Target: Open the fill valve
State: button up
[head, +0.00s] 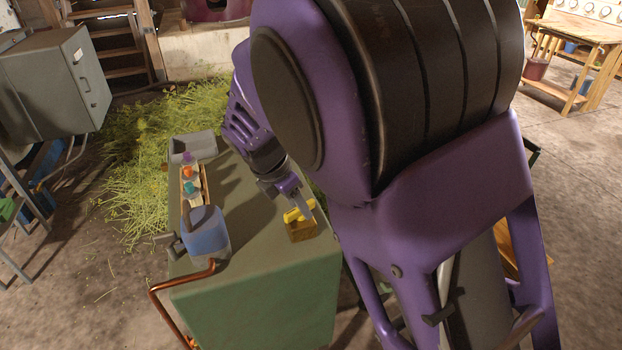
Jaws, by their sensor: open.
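A yellow handle-like piece (298,211) sits on a small brown block (301,232) near the right edge of the green table. It may be the fill valve, but no label shows. My gripper (303,209) is open, with its fingers pointing down at the yellow piece. I cannot tell whether they touch it or straddle it. A copper pipe (178,283) bends round the table's near left corner, and a grey fitting (170,243) sticks out at the left edge. My own arm hides much of the right side.
The green table (255,265) carries a blue container (206,234), a wooden rack (205,184) of small bottles with coloured caps, and a grey tray (193,146). Cut herbs (130,200) cover the floor to the left. A grey cabinet (55,85) stands further left. The table's middle is clear.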

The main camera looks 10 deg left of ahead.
jog(key=shift+c, duration=0.2)
grip_shut()
jog(key=shift+r+m+g+p, duration=0.3)
jog(key=shift+m+p, duration=0.5)
jog(key=shift+p, duration=0.35)
jog(key=shift+w+f+m+g+h+p, duration=0.1)
jog(key=shift+m+g+h+p, duration=0.25)
jog(key=shift+m+p, duration=0.5)
jog(key=shift+a+f+m, duration=0.1)
jog(key=shift+f+m, duration=0.1)
jog(key=shift+m, duration=0.55)
jog(key=shift+o, duration=0.2)
grip_release()
jog(key=shift+h, duration=0.25)
